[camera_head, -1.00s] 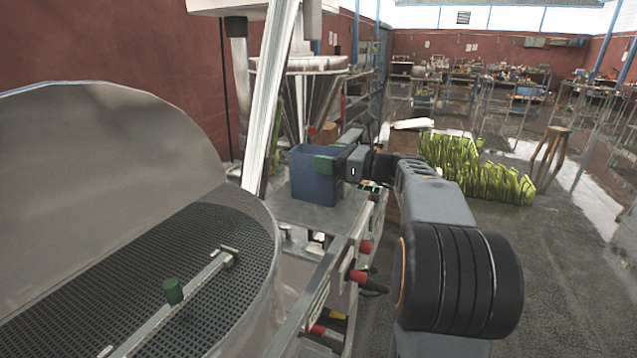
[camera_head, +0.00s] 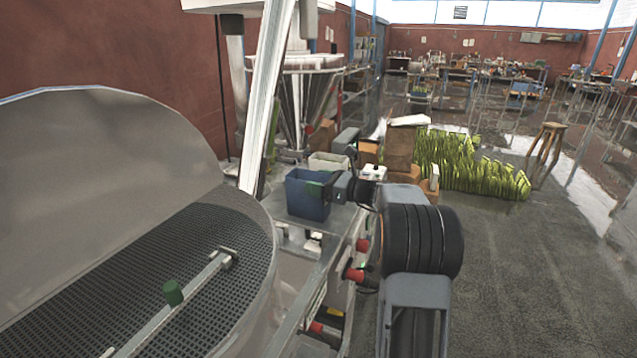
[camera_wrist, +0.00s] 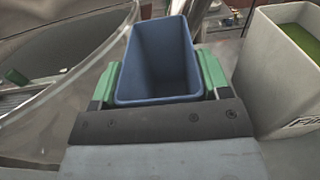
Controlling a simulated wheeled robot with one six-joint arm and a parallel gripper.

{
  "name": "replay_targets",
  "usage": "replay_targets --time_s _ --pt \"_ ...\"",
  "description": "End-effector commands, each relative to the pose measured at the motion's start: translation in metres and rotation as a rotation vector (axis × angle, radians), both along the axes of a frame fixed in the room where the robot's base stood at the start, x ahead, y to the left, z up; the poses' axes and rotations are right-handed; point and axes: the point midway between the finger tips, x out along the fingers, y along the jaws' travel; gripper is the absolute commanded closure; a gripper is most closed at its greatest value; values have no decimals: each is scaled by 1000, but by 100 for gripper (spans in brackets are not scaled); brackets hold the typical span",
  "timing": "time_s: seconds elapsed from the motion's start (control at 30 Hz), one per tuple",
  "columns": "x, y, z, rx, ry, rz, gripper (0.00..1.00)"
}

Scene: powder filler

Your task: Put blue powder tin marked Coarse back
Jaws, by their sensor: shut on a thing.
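The blue powder tin (camera_head: 306,196) is at the metal ledge beside the sieve drum in the head view. It is upright and looks empty inside in the wrist view (camera_wrist: 160,62). My gripper (camera_wrist: 158,85) is shut on it, with a green finger pad on each side of the tin. In the head view my gripper (camera_head: 326,188) reaches the tin from the right. I cannot tell whether the tin's base touches the ledge. No marking shows on the tin's visible sides.
A pale tin (camera_wrist: 282,75) with green inside and partly visible lettering stands close to the right in the wrist view; a pale tin also shows behind the blue one (camera_head: 328,162). The sieve drum (camera_head: 262,262) with its raised lid is at the left. Open floor (camera_head: 520,270) lies right.

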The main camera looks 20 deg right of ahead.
Motion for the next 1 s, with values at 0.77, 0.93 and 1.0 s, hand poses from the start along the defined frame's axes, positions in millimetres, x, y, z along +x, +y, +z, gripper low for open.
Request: replay_targets --time_s 0.77,0.93,1.0 --pt "0 0 -3 0 -1 0 5" --pt "0 0 0 0 -1 0 5" --pt "-3 -3 -1 0 -1 -2 5"
